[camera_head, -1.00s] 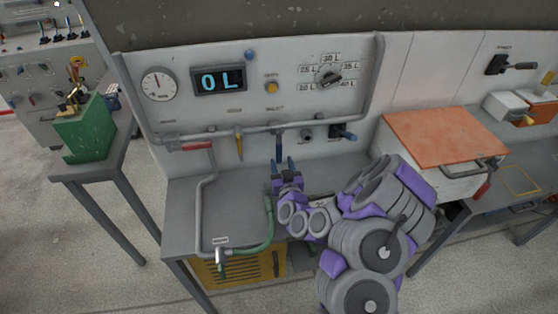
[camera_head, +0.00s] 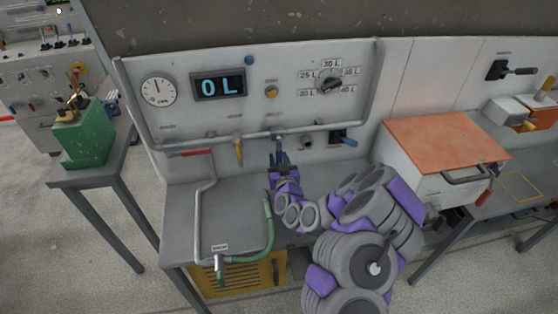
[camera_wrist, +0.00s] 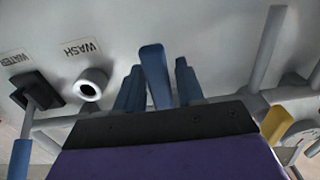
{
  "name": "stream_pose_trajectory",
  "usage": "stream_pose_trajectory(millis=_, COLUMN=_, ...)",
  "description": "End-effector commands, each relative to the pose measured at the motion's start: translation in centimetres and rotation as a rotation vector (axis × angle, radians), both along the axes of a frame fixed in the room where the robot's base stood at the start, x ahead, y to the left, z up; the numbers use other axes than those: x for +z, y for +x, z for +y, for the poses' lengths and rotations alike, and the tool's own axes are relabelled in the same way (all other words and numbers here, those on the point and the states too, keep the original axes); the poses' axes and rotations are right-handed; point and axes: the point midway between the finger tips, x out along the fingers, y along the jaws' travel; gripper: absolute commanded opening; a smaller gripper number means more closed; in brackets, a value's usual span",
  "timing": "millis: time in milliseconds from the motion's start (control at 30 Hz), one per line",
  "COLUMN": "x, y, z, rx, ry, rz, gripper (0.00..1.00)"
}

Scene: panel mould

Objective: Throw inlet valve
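A blue-handled lever (camera_head: 278,146) hangs from the pipe on the panel, under a small label too blurred to read. My gripper (camera_head: 279,160) is just below it in the head view, with its blue fingers pointing at the panel. In the wrist view the blue lever (camera_wrist: 154,76) stands between the two spread fingers of my gripper (camera_wrist: 159,92). Gaps show on both sides of the lever, so the gripper is open around it and not closed on it. The lever's lower end is partly hidden by my gripper.
A red handle (camera_head: 190,153) and a yellow handle (camera_head: 238,149) sit on the pipe to the left. A WASH port (camera_wrist: 91,85) and a WATER switch (camera_wrist: 36,90) are beside the lever. The display (camera_head: 219,86) reads 0 L. A green hose (camera_head: 268,228) lies on the bench.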

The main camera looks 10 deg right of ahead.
Motion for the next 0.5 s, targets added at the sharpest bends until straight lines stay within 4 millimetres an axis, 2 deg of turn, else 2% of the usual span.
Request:
stream_pose_trajectory(millis=67, x=0.0, y=0.0, z=-0.01, rx=0.0, ry=0.0, rz=0.0, gripper=0.3)
stream_pose_trajectory(millis=367, x=0.01, y=0.0, z=0.01, rx=0.0, ry=0.0, rz=-0.001, gripper=0.01)
stream_pose_trajectory(millis=500, x=0.01, y=0.0, z=0.01, rx=0.0, ry=0.0, rz=-0.001, gripper=0.0)
